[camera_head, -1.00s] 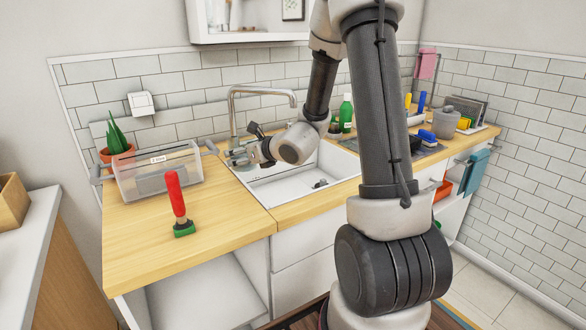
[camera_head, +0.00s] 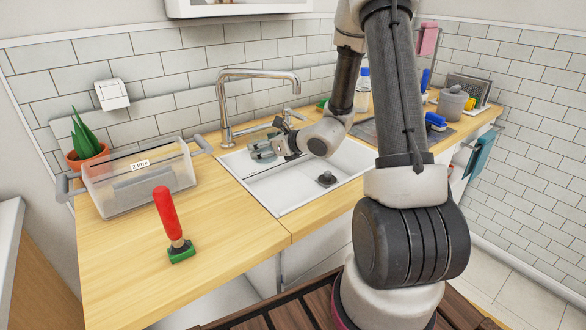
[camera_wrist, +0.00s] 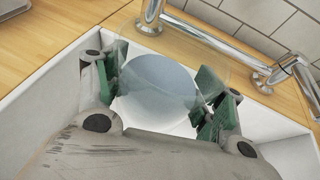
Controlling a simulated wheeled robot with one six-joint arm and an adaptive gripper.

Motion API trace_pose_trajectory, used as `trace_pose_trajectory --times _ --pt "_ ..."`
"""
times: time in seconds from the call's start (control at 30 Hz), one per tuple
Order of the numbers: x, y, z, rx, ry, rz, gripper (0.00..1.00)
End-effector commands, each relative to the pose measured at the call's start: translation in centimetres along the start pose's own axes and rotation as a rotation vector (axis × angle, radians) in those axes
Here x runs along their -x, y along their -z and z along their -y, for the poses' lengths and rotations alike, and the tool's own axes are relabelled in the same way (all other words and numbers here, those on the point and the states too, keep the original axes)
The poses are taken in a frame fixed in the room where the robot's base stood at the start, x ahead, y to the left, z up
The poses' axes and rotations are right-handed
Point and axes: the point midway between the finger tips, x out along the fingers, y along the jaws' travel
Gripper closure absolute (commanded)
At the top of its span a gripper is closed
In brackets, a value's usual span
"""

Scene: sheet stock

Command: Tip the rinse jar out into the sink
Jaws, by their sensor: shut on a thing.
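The rinse jar (camera_wrist: 158,82) is clear glass with a grey-blue round area inside; I cannot tell whether this is liquid or the jar's base. My gripper (camera_wrist: 165,92) is shut on it, with green finger pads on either side. In the head view the jar (camera_head: 262,151) is small and partly covered by my gripper, over the back left part of the white sink (camera_head: 285,190). Its tilt is hard to tell. The sink's drain (camera_head: 327,179) shows dark on the basin floor, and I see no liquid pouring.
The chrome tap (camera_head: 224,110) stands right behind the jar, its spout reaching right above it. A clear bin (camera_head: 140,182) and a red-handled brush (camera_head: 168,215) stand on the left counter. A bottle (camera_head: 362,90) stands behind my arm.

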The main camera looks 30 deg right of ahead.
Motion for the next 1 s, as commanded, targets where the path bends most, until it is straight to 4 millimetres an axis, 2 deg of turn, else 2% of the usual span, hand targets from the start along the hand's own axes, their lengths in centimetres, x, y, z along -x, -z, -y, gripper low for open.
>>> trace_pose_trajectory --times 0.17,0.4,0.5,0.63,1.0 --pt "3.3 0.5 2.9 0.062 -0.104 0.006 0.71" --pt "11.5 2.8 6.7 0.126 -0.312 0.015 0.71" --pt "13.8 3.4 7.4 0.146 -0.356 0.014 0.71" --pt "15.0 3.2 7.9 0.207 -0.351 -0.023 0.71" --pt "15.2 3.0 8.2 0.262 -0.327 -0.066 0.71"
